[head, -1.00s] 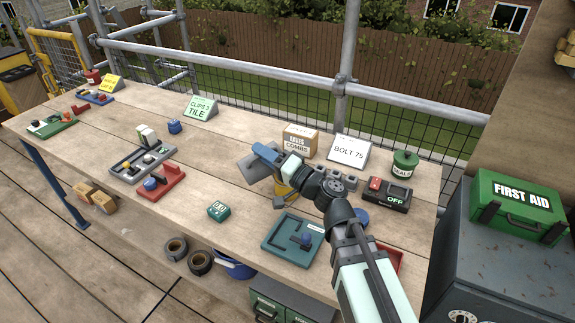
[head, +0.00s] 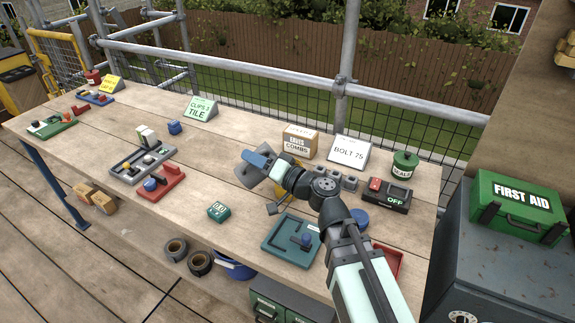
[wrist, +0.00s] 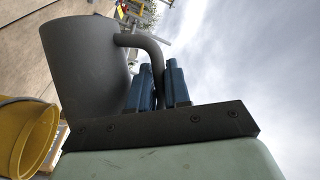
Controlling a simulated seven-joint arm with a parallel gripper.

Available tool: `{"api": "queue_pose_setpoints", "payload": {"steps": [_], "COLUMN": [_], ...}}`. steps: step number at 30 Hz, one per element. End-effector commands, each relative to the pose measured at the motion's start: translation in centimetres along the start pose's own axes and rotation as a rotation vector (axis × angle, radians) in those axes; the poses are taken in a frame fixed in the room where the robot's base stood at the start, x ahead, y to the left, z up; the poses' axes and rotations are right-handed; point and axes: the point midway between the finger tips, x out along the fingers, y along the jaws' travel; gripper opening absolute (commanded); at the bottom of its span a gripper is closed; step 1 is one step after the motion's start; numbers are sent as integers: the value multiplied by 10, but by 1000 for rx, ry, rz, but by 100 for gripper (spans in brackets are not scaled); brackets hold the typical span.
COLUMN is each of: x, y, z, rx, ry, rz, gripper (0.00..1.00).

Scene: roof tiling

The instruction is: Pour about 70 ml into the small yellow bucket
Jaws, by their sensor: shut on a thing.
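My gripper (head: 259,160) is shut on the handle of a dark grey jug (wrist: 88,75), with its blue fingers on either side of the handle in the wrist view. In the head view the jug (head: 247,172) hangs above the bench, left of my wrist, and appears tilted. The small yellow bucket (wrist: 36,138) is at the lower left of the wrist view, close beside the jug and partly cut off. In the head view my arm largely hides the bucket. I cannot see any liquid or its level.
A combs box (head: 300,142), a bolt sign (head: 349,153) and a grey block row (head: 345,181) stand behind my wrist. A teal tray (head: 291,240) and a small green box (head: 218,211) lie in front. Bare planks are left of the jug.

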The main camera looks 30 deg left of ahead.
Motion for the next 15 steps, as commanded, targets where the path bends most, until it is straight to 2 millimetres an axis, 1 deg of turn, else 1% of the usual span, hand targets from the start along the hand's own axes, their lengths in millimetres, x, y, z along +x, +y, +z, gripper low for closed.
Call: {"api": "queue_pose_setpoints", "payload": {"steps": [1, 5, 9, 15], "x": [1, 2, 4, 6], "y": [2, 4, 7, 6], "z": [4, 7, 14, 16], "rx": [-24, -47, -103, -157], "ry": [-11, -19, -42, -62], "rz": [12, 22, 46, 69], "gripper": [0, 0, 0, 0]}}
